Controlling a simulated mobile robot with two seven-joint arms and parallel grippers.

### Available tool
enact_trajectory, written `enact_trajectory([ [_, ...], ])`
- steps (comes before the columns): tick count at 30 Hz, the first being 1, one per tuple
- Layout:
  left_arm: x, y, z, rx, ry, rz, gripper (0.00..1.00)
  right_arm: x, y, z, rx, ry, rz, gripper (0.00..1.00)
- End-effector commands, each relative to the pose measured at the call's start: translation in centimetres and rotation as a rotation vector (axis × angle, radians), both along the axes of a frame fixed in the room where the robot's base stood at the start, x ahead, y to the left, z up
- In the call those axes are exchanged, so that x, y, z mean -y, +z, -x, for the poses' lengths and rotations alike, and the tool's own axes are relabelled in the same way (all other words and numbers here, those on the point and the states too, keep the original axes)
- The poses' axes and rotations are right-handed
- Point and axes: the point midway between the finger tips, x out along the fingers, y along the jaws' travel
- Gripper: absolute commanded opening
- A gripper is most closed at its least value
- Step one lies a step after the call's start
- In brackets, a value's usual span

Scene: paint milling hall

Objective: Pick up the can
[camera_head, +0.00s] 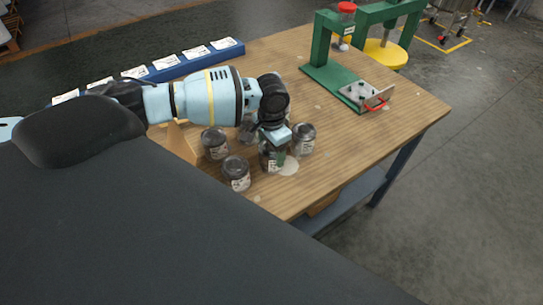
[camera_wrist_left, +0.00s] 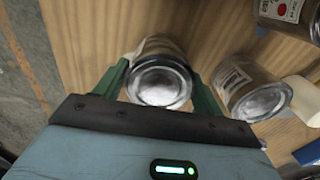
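Several dark cans with white labels stand in a cluster on the wooden table. My left gripper (camera_head: 274,146) points down over one can (camera_head: 268,163) at the front of the cluster. In the left wrist view that can (camera_wrist_left: 160,82) sits between the two green fingers of the gripper (camera_wrist_left: 160,76), its grey lid facing the camera. The fingers stand wide, one on each side, close to the can; contact is hard to make out. The can appears to rest on the table. The right gripper is not in view.
Close neighbours are a can on the right (camera_head: 303,138), one on the left (camera_head: 215,143) and one in front (camera_head: 236,173). A green press stand (camera_head: 324,60) and a metal tray with a red handle (camera_head: 366,96) are farther back.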

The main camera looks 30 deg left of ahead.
Motion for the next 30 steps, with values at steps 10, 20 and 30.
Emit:
enact_trajectory([
  [10, 0.0, 0.1, 0.0, 0.002, 0.000, 0.001, 0.32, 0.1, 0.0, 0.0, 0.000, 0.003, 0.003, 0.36],
  [20, 0.0, 0.7, -0.1, 0.003, 0.001, 0.000, 0.32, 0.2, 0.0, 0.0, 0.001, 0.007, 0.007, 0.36],
  [30, 0.8, 3.9, 1.0, 0.003, -0.005, 0.001, 0.32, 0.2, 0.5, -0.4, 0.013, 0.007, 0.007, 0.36],
])
